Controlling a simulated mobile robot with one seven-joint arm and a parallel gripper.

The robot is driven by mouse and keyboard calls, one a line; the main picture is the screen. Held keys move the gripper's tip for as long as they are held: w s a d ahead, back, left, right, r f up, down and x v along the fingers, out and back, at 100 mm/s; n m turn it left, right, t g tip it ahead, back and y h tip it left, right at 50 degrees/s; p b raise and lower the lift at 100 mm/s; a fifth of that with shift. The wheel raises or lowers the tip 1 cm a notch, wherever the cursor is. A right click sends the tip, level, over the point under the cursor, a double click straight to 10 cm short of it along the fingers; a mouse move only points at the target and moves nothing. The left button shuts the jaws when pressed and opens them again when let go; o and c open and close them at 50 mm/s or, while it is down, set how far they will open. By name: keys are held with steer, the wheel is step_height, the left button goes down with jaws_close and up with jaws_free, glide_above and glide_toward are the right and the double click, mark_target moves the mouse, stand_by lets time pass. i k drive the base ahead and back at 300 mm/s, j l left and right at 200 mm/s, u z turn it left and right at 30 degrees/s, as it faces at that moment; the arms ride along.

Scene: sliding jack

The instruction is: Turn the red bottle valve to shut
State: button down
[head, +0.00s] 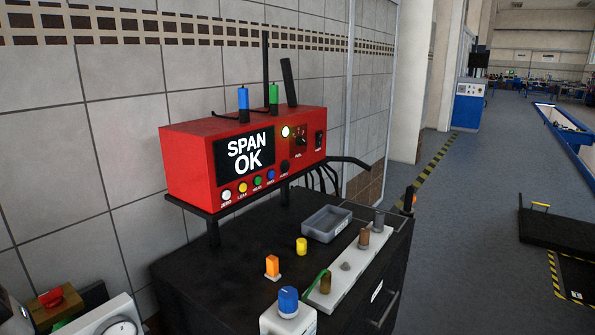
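No other red valve is clear in view. A red analyser box (188,160) stands on a raised shelf, its screen (245,155) reading "SPAN OK". Small blue (243,100) and green (274,97) cylinders stand on top of it. My gripper is not in view.
The black cabinet top (240,240) holds a grey tray (326,223), a yellow cylinder (301,246), an orange block (272,266), a white strip (345,264) with several short posts, and a blue-capped white container (288,318). A round gauge (122,329) is at lower left. Open floor (470,240) lies right.

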mark_target(54, 296)
steer(key=u, duration=1.3)
steer(key=i+l+u, duration=0.1)
steer(key=u, duration=0.25)
steer(key=i+l+u, duration=0.1)
steer(key=l+u, duration=0.55)
steer(key=i+j, duration=0.45)
